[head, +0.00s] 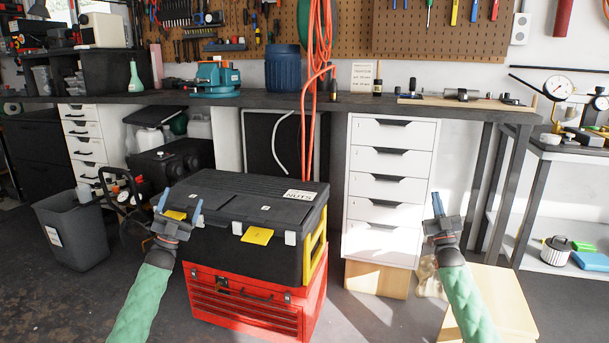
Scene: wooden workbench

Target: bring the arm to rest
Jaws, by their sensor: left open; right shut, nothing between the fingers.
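My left gripper (179,212) is at the left, its two blue fingers spread apart and empty. It shows in front of the left front corner of a black toolbox (240,190) marked NUTS; I cannot tell whether it touches the box. My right gripper (437,205) is at the right, fingers together and pointing up, with nothing held. It shows in front of the floor area right of the white drawer unit (391,185). Both green-sleeved arms come up from the bottom of the view.
The black toolbox sits on a red tool chest (250,302). A wooden box (490,305) stands at lower right, behind my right arm. A grey bin (72,230) is at left. The dark workbench (400,103) runs behind. Floor shows between the red chest and my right arm.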

